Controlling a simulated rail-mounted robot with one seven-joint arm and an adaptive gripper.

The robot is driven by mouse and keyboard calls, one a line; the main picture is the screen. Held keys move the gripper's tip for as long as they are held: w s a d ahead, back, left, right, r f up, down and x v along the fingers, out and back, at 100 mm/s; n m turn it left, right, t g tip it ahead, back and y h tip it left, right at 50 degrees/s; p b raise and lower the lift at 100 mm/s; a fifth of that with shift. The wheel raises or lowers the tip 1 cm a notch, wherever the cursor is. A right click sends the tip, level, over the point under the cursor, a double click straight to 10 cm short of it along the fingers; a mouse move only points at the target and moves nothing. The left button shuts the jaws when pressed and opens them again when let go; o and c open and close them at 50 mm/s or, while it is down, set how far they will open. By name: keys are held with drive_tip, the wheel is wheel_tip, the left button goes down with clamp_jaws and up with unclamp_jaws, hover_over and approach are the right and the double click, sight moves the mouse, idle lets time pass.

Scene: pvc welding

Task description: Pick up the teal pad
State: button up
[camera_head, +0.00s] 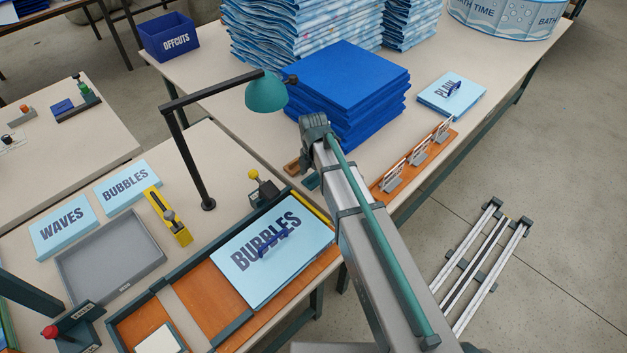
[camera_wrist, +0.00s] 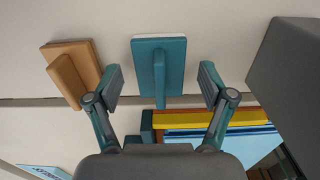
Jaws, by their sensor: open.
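The teal pad (camera_wrist: 173,62) is a flat rectangular block with a pale edge and a raised bar handle along its middle. In the wrist view it lies on the pale table ahead of my gripper (camera_wrist: 160,86). The fingers are open and empty, one on each side of the handle's line. I cannot tell how high they are above the pad. In the head view a small teal piece of the pad (camera_head: 312,182) shows beside my arm; the rest of it and my gripper are hidden behind the arm.
A wooden block with a handle (camera_wrist: 75,70) lies just left of the pad. A yellow-edged fixture (camera_wrist: 210,120) is close on the near side. A large grey shape fills the wrist view's right. The head view shows a blue sheet stack (camera_head: 345,85) and a teal lamp (camera_head: 266,92) nearby.

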sight(314, 175)
drive_tip(key=c, duration=1.1)
drive_tip(key=shift+r, duration=0.15)
drive_tip(key=shift+c, duration=0.2)
drive_tip(key=shift+r+p, duration=0.55)
drive_tip(key=shift+r, duration=0.05)
wheel_tip(314, 175, up, 2)
drive_tip(key=shift+r+p, duration=0.2)
drive_tip(key=shift+p, duration=0.7)
drive_tip(key=s+r+p, duration=0.1)
drive_tip(key=s+r, duration=0.1)
drive_tip(key=s+r+p, duration=0.1)
drive_tip(key=s+r, duration=0.1)
drive_tip(key=s+d+r+p, duration=0.1)
drive_tip(key=s+r+p, duration=0.1)
drive_tip(key=shift+r, duration=0.15)
drive_tip(key=s+r+p, duration=0.1)
drive_tip(key=s+r, duration=0.1)
drive_tip(key=s, duration=0.4)
drive_tip(key=shift+s+d+r+p, duration=0.2)
drive_tip(key=shift+s+d+p, duration=0.2)
drive_tip(key=shift+d, duration=0.05)
drive_tip(key=shift+s+r, duration=0.2)
drive_tip(key=shift+s, duration=0.35)
